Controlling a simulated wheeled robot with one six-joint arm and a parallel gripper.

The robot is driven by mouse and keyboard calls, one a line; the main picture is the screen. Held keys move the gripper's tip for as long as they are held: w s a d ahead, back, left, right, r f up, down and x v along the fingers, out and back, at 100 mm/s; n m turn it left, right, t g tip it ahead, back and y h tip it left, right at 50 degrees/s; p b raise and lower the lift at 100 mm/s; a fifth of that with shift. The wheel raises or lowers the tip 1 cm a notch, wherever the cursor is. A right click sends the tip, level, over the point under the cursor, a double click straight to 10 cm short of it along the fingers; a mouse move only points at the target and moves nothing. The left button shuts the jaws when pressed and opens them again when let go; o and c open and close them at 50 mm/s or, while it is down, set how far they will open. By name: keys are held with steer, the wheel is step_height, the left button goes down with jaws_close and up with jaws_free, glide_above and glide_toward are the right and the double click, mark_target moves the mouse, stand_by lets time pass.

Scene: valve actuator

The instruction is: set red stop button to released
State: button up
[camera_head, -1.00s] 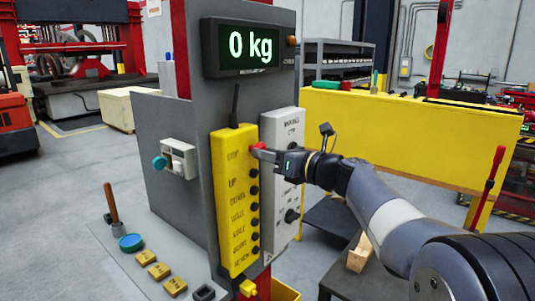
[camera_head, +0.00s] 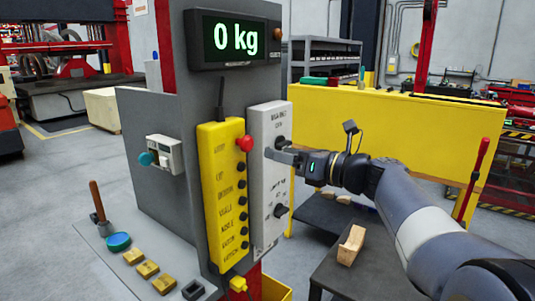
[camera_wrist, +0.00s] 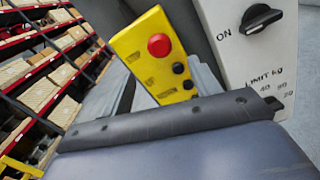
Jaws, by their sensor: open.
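The red stop button (camera_head: 244,143) is a round red knob at the top of a yellow control pendant (camera_head: 222,200), beside faint lettering. It also shows in the wrist view (camera_wrist: 159,45), near the pendant's upper end. My gripper (camera_head: 270,153) is open and empty. In the head view it is to the right of the red button, apart from it, in front of the white panel (camera_head: 268,185). The wrist view shows a broad dark part of my gripper across the bottom, below the button. I cannot tell from these frames whether the button is pressed in or released.
The white panel has black rotary knobs; one (camera_wrist: 259,18) is marked ON. A grey column with a 0 kg display (camera_head: 235,40) stands behind. A socket box (camera_head: 165,154) and a grey ledge with a lever (camera_head: 98,202) lie left. A yellow barrier (camera_head: 400,125) stands right.

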mark_target(250, 146)
steer(key=shift+v, duration=1.55)
steer(key=shift+a, duration=0.15)
steer(key=p+x, duration=0.1)
steer(key=x, duration=1)
steer(key=shift+w+a+f, duration=0.15)
steer(key=shift+w+a, duration=0.15)
steer(key=shift+v, duration=1.05)
steer(key=shift+r, duration=0.2)
